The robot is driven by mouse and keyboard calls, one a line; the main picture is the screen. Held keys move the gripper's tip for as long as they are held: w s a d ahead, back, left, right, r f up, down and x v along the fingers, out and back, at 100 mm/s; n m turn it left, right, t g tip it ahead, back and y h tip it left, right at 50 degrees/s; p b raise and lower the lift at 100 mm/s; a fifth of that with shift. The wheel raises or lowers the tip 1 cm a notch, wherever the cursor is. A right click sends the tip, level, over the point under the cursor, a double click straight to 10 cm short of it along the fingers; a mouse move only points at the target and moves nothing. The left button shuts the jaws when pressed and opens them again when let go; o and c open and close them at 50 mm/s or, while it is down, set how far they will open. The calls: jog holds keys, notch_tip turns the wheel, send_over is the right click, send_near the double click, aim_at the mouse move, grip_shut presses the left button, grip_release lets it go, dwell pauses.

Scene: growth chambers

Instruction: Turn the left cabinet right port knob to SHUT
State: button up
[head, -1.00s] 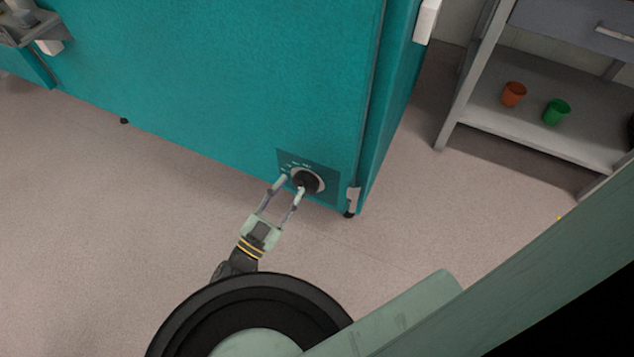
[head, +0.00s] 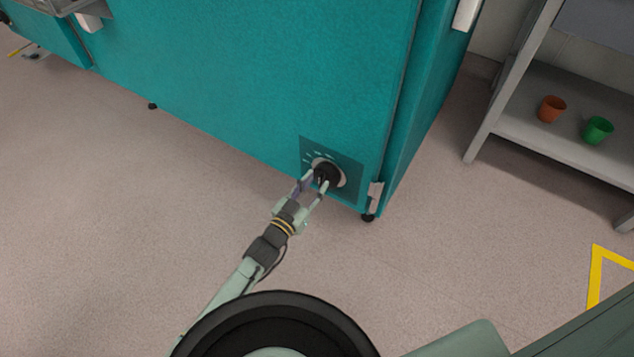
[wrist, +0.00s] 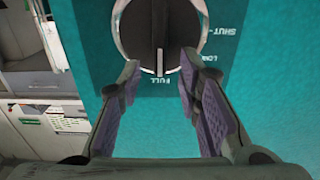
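The port knob (head: 327,173) is a black dial with a pale ring on a dark panel, low on the teal cabinet (head: 250,80) near its right edge. In the wrist view the knob (wrist: 160,22) has a raised black grip bar, and its white pointer line is at the FULL label. LOW and SHUT are printed further up on the right. My gripper (head: 316,181) is at the knob's lower front. In the wrist view my gripper (wrist: 160,66) is open, with one fingertip on each side of the bar's lower end and gaps visible. The knob's top is cut off there.
A grey shelf (head: 530,140) stands to the right with an orange cup (head: 551,109) and a green cup (head: 597,130). A small cabinet foot (head: 368,217) is near the knob. Yellow floor tape (head: 596,275) is at the right. The floor in front is clear.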

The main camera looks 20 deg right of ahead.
jog(key=shift+w+d, duration=0.4)
jog(key=shift+d, duration=0.15)
jog(key=shift+c, duration=0.4)
grip_shut()
